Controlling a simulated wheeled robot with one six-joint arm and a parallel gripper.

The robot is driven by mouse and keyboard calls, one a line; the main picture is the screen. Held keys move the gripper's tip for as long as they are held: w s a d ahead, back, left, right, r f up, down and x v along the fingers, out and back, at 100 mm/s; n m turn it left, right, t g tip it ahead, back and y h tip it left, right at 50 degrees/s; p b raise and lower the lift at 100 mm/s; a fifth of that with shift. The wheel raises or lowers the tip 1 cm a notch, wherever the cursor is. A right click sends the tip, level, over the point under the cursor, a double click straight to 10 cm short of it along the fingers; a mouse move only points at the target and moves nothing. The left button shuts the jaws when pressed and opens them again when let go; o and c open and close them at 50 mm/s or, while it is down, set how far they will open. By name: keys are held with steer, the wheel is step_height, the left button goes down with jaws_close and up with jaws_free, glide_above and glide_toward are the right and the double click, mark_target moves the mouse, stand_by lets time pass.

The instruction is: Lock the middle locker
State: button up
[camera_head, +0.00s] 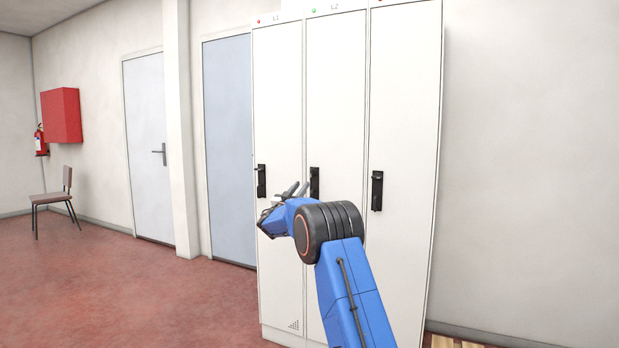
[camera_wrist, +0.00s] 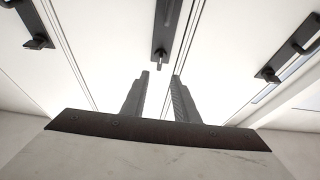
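The middle locker (camera_head: 336,90), marked L2, is a tall white door that looks closed, with a green light at its top. Its black handle (camera_head: 314,183) shows just right of my fingertips in the head view. In the wrist view the same handle (camera_wrist: 164,30) lies ahead of my fingers, with a small knob at its near end. My gripper (camera_head: 300,189) is in front of the lockers at handle height. In the wrist view my gripper (camera_wrist: 161,74) has its two fingers apart with nothing between them, and they do not visibly touch the handle. My arm hides the middle door's lower part.
Locker L1 (camera_head: 278,100) on the left has a red light and a black handle (camera_head: 261,181). The right locker (camera_head: 405,90) has a similar handle (camera_head: 377,190). A chair (camera_head: 55,200) stands far left. The red floor (camera_head: 130,295) on the left is clear.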

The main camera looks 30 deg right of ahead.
mark_target(311, 174)
steer(key=x, duration=1)
steer(key=shift+d, duration=0.1)
jaws_close()
